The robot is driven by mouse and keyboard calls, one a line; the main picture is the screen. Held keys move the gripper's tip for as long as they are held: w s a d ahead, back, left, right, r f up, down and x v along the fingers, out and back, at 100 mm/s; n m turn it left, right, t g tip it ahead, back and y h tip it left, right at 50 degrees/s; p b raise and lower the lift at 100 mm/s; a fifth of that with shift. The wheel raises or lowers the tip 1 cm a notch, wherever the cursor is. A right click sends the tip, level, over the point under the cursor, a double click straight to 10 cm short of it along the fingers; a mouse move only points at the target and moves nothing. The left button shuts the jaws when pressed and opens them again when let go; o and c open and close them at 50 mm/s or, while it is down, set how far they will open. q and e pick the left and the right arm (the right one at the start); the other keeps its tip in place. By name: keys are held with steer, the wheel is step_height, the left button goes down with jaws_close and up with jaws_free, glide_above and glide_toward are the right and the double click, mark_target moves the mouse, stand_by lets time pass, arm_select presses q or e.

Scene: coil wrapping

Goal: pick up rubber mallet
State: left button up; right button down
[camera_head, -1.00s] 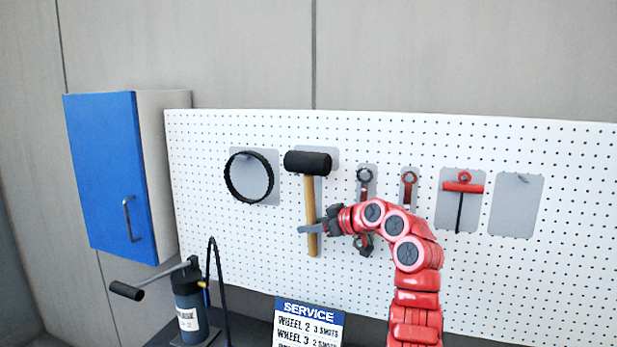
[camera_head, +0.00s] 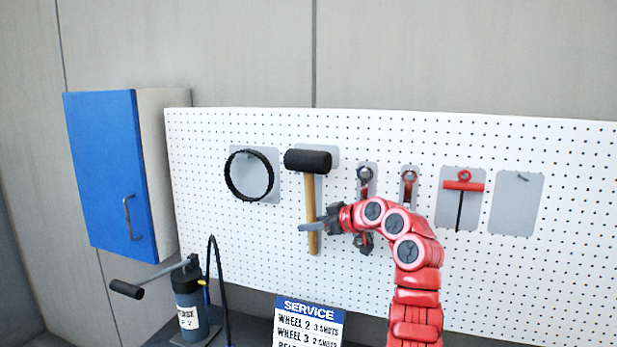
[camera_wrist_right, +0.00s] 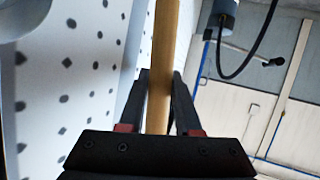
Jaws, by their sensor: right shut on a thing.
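The rubber mallet (camera_head: 307,161) hangs upright on the white pegboard in the head view, with a black head on top and a wooden handle below. My right gripper (camera_head: 312,226) is at the lower part of the handle, its fingers to either side of the wood, shut on it. In the right wrist view the wooden handle (camera_wrist_right: 163,60) runs between the two dark fingers of the right gripper (camera_wrist_right: 160,100). The mallet head is out of the wrist view. My left gripper is not in view.
The pegboard (camera_head: 560,270) also holds a black ring (camera_head: 229,184), two wrenches (camera_head: 408,182) and a red T-handle tool (camera_head: 463,186). A blue cabinet (camera_head: 105,170) is at the left. A pump (camera_head: 187,295) and a service sign (camera_head: 308,312) stand below.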

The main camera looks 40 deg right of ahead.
mark_target(315, 212)
steer(key=shift+r, duration=0.1)
stand_by(0.7)
steer(key=shift+r+b, duration=0.6)
steer(key=shift+b, duration=0.05)
steer(key=shift+r+b, duration=0.5)
steer(key=shift+r, duration=0.4)
steer(key=shift+s+a+r+b, duration=0.1)
steer(key=shift+s+a+b, duration=0.1)
steer(key=shift+b, duration=0.1)
steer(key=s+a+r+b, duration=0.1)
steer(key=s+a+b, duration=0.5)
steer(key=s+a, duration=0.4)
steer(key=shift+s+a+r, duration=0.35)
steer(key=shift+s, duration=0.25)
